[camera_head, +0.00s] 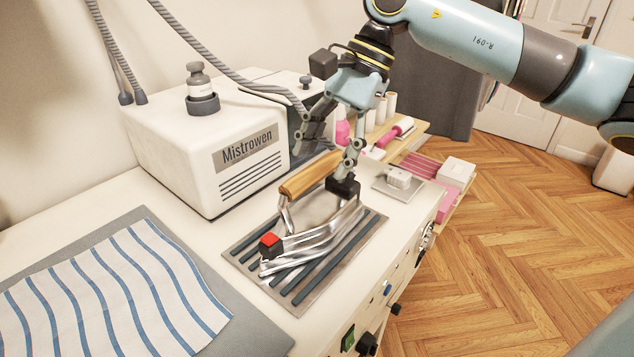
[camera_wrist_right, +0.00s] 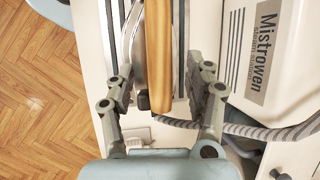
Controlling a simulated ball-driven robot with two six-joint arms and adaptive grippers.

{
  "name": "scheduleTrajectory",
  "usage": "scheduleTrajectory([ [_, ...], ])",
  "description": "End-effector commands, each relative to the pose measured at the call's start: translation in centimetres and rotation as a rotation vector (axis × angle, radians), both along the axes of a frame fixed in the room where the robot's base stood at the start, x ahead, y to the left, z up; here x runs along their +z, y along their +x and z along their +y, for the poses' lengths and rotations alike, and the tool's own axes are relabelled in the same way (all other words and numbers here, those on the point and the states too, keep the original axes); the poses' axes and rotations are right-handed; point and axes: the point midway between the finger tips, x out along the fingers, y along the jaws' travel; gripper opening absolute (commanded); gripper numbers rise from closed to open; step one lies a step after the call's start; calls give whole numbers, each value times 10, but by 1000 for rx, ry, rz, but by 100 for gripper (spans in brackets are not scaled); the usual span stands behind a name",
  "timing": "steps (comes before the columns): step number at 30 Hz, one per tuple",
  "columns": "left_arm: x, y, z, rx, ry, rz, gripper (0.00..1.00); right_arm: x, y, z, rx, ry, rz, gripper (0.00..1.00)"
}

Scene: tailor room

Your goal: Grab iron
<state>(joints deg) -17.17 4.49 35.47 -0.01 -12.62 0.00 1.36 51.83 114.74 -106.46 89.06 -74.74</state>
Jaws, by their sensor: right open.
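The iron (camera_head: 322,210) has a shiny metal body, a tan wooden handle and a red button at its near end. It rests on a grey ribbed pad (camera_head: 357,246). My right gripper (camera_head: 328,158) is open at the far end of the handle, its fingers spread to either side. In the right wrist view, the iron's handle (camera_wrist_right: 158,50) runs between the two open fingers (camera_wrist_right: 163,88) with a gap on each side. A finger hides part of the iron in the head view. My left gripper is in neither view.
A white steam station (camera_head: 180,150) labelled Mistrowen stands left of the iron, with a grey hose behind my gripper. Striped cloth (camera_head: 110,290) lies at the near left. Thread spools (camera_head: 385,108) and a small white item (camera_head: 399,177) sit beyond. The table edge is right.

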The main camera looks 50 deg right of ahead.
Motion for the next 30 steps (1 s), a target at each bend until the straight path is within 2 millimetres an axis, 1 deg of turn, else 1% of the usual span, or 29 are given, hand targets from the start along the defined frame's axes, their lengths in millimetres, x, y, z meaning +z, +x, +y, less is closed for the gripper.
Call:
scheduleTrajectory([
  [2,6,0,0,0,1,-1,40,-7,1,8,-2,8,1,53],
  [7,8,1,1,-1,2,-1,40,-26,4,15,-1,4,0,53],
  [10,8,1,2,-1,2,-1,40,-30,4,16,-1,2,0,53],
  [15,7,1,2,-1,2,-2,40,-30,4,15,-1,0,0,53],
  [16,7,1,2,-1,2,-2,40,-30,4,15,-1,1,0,52],
  [27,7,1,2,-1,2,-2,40,-30,4,15,-1,1,0,4],
  [28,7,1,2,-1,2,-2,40,-30,4,15,-1,1,0,0],
  [30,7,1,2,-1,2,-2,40,-30,4,15,-1,1,0,0],
])
